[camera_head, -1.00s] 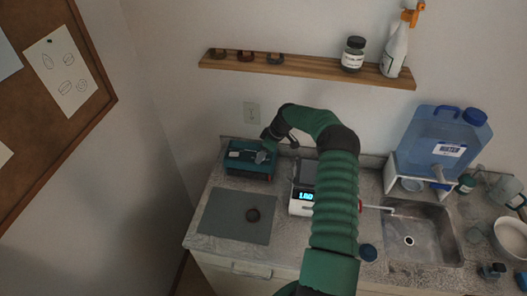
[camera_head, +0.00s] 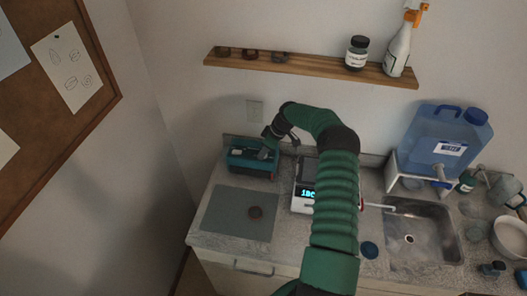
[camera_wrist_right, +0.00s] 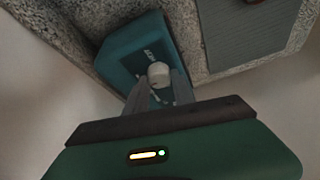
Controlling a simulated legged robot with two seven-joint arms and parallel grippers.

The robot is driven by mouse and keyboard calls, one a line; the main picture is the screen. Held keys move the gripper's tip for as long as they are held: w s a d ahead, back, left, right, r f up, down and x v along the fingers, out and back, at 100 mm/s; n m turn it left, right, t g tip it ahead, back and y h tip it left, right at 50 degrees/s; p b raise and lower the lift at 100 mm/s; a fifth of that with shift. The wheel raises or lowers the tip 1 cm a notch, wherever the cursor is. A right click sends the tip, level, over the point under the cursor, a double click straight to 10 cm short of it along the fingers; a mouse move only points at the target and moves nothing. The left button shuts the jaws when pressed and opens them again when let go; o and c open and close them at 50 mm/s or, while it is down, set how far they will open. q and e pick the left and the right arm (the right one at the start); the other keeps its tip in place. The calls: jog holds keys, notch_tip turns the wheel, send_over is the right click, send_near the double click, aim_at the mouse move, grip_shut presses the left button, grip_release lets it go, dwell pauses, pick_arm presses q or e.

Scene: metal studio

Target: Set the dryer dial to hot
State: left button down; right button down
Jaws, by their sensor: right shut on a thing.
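The dryer is a teal box (camera_head: 241,163) at the back left of the counter. It also fills the upper middle of the right wrist view (camera_wrist_right: 125,48). Its dial, a round white knob (camera_wrist_right: 158,72), sits on the dark marked face. My right gripper (camera_wrist_right: 157,88) is shut on the dial, with one grey finger on each side. In the head view my right gripper (camera_head: 266,150) reaches down over the dryer's right side. The dial's pointer and labels are too small to read. My left gripper is not in view.
A white device with a lit display (camera_head: 307,193) stands to the right, partly behind my arm. Further right are a sink (camera_head: 425,235) and a blue water jug (camera_head: 440,140).

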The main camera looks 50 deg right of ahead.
jog(key=shift+s+f, duration=0.15)
jog(key=shift+s, duration=0.05)
jog(key=shift+f+m, duration=0.1)
jog(key=shift+m, duration=0.3)
jog(key=m+h+b, duration=0.1)
jog(key=m+b, duration=0.1)
jog(key=shift+a+m, duration=0.1)
jog(key=shift+m, duration=0.3)
jog(key=m+h+b, duration=0.2)
jog(key=m, duration=0.3)
jog(key=shift+a+f, duration=0.1)
jog(key=shift+a, duration=0.05)
jog(key=m+g+h+b, duration=0.1)
jog(key=m, duration=0.3)
jog(key=shift+w+a, duration=0.1)
jog(key=shift+m+g+h, duration=0.5)
jog(key=shift+m+g, duration=0.2)
jog(key=shift+m, duration=1.1)
jog(key=shift+b, duration=0.3)
